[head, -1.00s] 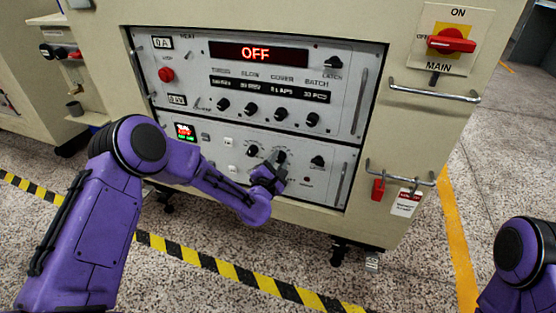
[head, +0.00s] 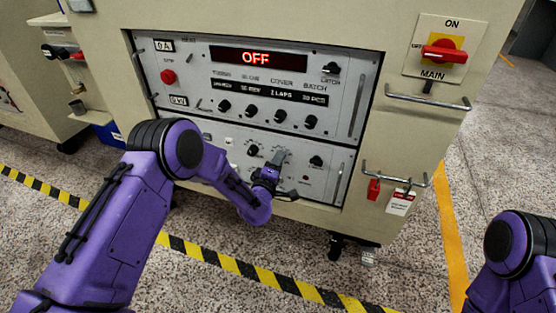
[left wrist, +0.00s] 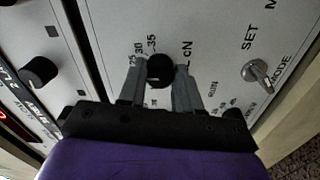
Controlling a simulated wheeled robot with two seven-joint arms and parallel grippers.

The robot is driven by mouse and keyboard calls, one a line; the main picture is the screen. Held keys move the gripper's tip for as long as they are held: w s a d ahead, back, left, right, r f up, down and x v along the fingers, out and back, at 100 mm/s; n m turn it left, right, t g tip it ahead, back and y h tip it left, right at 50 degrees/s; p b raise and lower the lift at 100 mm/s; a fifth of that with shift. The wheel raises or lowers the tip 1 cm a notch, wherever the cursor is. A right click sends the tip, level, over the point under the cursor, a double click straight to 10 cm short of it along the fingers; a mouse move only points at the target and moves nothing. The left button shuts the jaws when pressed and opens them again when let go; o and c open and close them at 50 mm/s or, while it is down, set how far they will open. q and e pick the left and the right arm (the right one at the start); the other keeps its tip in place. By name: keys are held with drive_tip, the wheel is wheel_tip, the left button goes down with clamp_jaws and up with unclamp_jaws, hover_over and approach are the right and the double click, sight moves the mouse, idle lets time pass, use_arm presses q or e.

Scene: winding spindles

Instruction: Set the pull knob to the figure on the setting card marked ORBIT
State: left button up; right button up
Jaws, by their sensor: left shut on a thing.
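The pull knob (left wrist: 160,70) is a small black round knob. In the left wrist view it sits between my left gripper's two fingers, with the figures 25, 30 and 35 and the letters "L cN" printed around it. My left gripper (left wrist: 159,92) is shut on it. In the head view my left gripper (head: 277,162) is at the lower panel and mostly covers the knob. The knob's pointer cannot be read. No card marked ORBIT can be made out. My right gripper is out of view; only part of that arm shows at the lower right.
The upper panel has a red display (head: 259,58) reading OFF and a row of black knobs. A silver mode knob (left wrist: 257,74) is right of my gripper. A red main switch (head: 444,52), bar handles (head: 428,101) and a hanging tag (head: 400,203) are at the right.

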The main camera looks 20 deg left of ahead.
use_arm(q)
drive_tip(key=shift+a+f+m+p, duration=0.1)
drive_tip(key=shift+m+p, duration=0.6)
drive_tip(key=shift+m, duration=3.05)
drive_tip(key=shift+a+f+m+p, duration=0.1)
drive_tip(key=shift+m+p, duration=0.6)
drive_tip(key=shift+m, duration=3.05)
drive_tip(key=o, duration=1)
drive_tip(key=shift+o, duration=0.2)
drive_tip(key=shift+s+d+r, duration=0.1)
drive_tip(key=shift+s, duration=0.05)
